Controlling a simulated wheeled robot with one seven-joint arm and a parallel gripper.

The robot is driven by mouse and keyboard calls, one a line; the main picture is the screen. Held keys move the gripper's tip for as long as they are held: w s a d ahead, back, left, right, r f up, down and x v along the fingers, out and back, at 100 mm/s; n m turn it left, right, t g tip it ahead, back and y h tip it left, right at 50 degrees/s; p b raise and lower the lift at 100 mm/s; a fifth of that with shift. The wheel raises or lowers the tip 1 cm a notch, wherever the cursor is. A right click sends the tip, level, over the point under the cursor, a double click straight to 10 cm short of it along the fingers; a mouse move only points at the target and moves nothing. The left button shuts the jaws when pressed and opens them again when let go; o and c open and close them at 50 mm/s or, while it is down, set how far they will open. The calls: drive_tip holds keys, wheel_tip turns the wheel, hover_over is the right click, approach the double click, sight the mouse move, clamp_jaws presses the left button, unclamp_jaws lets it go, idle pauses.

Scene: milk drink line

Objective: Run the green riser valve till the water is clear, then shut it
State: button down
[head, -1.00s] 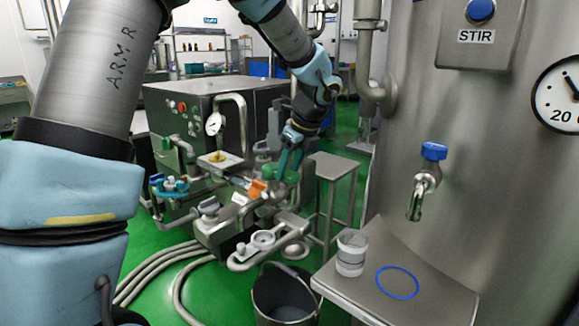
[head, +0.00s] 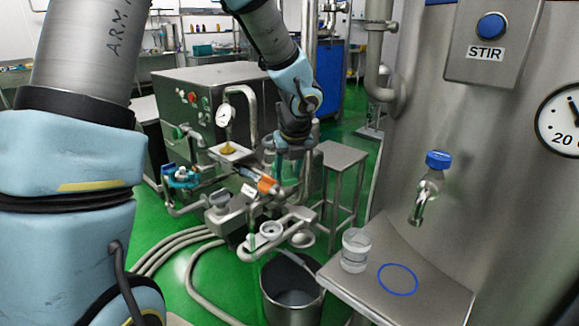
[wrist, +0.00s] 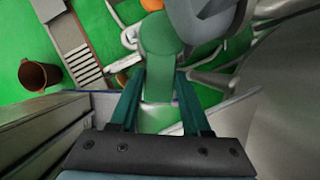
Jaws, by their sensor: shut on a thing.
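The green riser valve's handle shows in the wrist view as a rounded green lever (wrist: 162,38) running in between my fingers. My gripper (wrist: 160,112) is shut on this handle. In the head view my gripper (head: 290,170) points down at the pipework beside the steel machine. The handle is small there and mostly covered by my fingers. A grey bucket (head: 273,304) stands on the floor in front of the pipework, with a pipe or hose end reaching its rim. Its contents look grey; I cannot tell whether water is running or clear.
A steel shelf (head: 440,300) at the right holds a clear cup (head: 356,250) and a blue ring (head: 398,279) under a blue-capped tap (head: 430,185). A steel stool (head: 340,157) stands right of my gripper. Grey hoses (head: 170,255) cross the green floor.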

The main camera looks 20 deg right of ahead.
drive_tip(key=shift+c, duration=1.8)
unclamp_jaws()
drive_tip(key=v, duration=1)
drive_tip(key=shift+s+r+p, duration=0.2)
drive_tip(key=shift+r+p, duration=0.1)
drive_tip(key=shift+p, duration=0.05)
